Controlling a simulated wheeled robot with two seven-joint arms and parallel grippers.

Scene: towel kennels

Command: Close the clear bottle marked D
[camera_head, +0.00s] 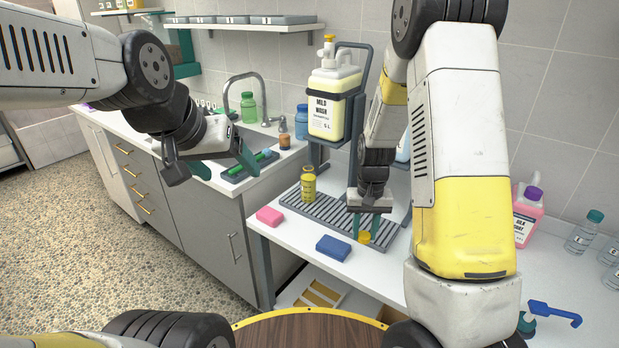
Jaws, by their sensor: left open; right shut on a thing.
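My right gripper (366,232) points down over the grey slatted rack and is shut on a small yellow round thing (364,238) that looks like a cap. My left gripper (214,172) is open and empty, in front of the sink counter. A small yellow bottle (308,184) stands upright at the rack's left end.
A pink sponge (269,216) and blue sponge (333,248) lie in front. A pink jug (526,212) and blue-handled tool (555,313) are at right. My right arm hides the middle-right counter.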

